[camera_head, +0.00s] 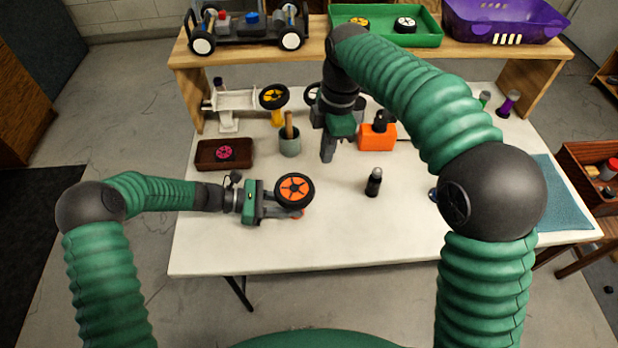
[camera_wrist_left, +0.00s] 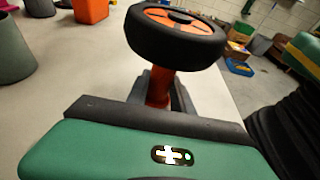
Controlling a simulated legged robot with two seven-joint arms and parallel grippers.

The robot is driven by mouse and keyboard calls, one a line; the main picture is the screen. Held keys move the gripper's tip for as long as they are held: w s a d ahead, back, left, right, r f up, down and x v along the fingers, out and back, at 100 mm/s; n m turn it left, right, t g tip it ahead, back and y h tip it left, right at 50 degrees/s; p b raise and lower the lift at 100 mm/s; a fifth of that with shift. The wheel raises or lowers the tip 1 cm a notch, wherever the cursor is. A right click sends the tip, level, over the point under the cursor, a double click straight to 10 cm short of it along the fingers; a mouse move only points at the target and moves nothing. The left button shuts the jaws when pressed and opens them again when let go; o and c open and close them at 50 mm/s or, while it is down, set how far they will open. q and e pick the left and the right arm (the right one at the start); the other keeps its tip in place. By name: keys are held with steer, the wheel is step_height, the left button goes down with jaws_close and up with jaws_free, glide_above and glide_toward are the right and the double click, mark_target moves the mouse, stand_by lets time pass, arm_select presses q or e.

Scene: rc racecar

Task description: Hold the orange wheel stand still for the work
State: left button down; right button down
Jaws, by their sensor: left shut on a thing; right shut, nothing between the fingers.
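The orange wheel stand (camera_wrist_left: 158,90) rises between my left fingers in the left wrist view. A black tyre with an orange hub (camera_wrist_left: 176,36) sits on top of it. In the head view this wheel (camera_head: 294,190) is at the left front of the table, and it hides most of the stand. My left gripper (camera_head: 284,212) comes in from the left and is shut on the stand's post, below the wheel. My right gripper (camera_head: 327,153) points down over the middle of the table, behind and right of the wheel. It is shut and empty.
Behind are a brown tray (camera_head: 201,155) with a pink-hubbed part, a grey-green cup (camera_head: 290,145), an orange box (camera_head: 377,137) and a white car frame (camera_head: 238,99). The table's front strip is clear.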

steer(key=r, duration=0.5)
steer(key=shift+d, duration=0.25)
arm_select(q)
steer(key=c, duration=1)
jaws_free()
steer(key=shift+c, duration=0.2)
steer(key=v, duration=1.2)
steer(key=shift+a, duration=0.1)
